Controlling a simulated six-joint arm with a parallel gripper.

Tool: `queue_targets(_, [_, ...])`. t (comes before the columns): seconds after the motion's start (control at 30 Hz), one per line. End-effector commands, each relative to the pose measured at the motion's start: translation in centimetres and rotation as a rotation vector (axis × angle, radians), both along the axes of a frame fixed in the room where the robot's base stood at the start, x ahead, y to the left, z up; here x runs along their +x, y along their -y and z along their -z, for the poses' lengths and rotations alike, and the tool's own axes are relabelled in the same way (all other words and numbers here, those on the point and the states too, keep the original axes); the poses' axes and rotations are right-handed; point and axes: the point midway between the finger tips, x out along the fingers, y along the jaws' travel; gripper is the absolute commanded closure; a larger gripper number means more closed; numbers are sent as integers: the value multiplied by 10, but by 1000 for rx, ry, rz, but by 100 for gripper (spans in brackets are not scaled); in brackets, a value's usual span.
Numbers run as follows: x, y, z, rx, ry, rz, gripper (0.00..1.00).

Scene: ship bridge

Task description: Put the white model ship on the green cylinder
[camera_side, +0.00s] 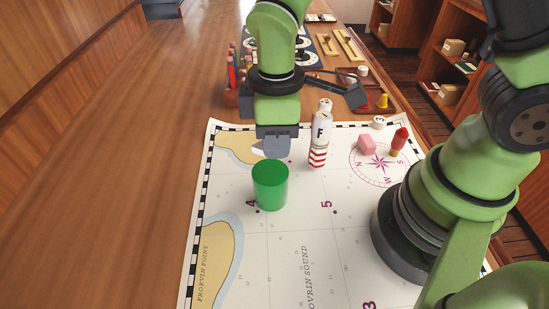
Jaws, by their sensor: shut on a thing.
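The green cylinder (270,187) stands upright on the chart, left of the picture's middle. My gripper (272,146) points down just above and behind the cylinder's top in the picture. It is shut on the white model ship (263,151), a small pale grey-white shape with a pointed end toward the left. The ship's upper part is hidden by the gripper. I cannot tell how far it is from the cylinder's top, or whether they touch.
A white lighthouse-like figure (320,135) marked F with a red-striped base stands right of the gripper. A pink block (366,145), a red piece (398,141) and a white disc (379,122) are farther right. The chart (285,270) is clear in front of the cylinder.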

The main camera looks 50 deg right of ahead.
Motion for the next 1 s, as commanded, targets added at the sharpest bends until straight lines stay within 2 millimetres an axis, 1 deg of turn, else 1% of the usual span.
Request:
queue_targets(0.23, [-1, 0, 34, -2, -5, 0, 100])
queue_targets(0.33, [0, 0, 44, -1, -2, 2, 100])
queue_targets(0.77, [0, 0, 50, 0, 1, 1, 100])
queue_targets(0.8, [0, 0, 49, 1, 2, 1, 65])
queue_targets(0.87, [0, 0, 49, 1, 2, 1, 51])
queue_targets(0.9, [0, 0, 49, 1, 2, 1, 49])
queue_targets(1.0, [0, 0, 49, 1, 2, 1, 49])
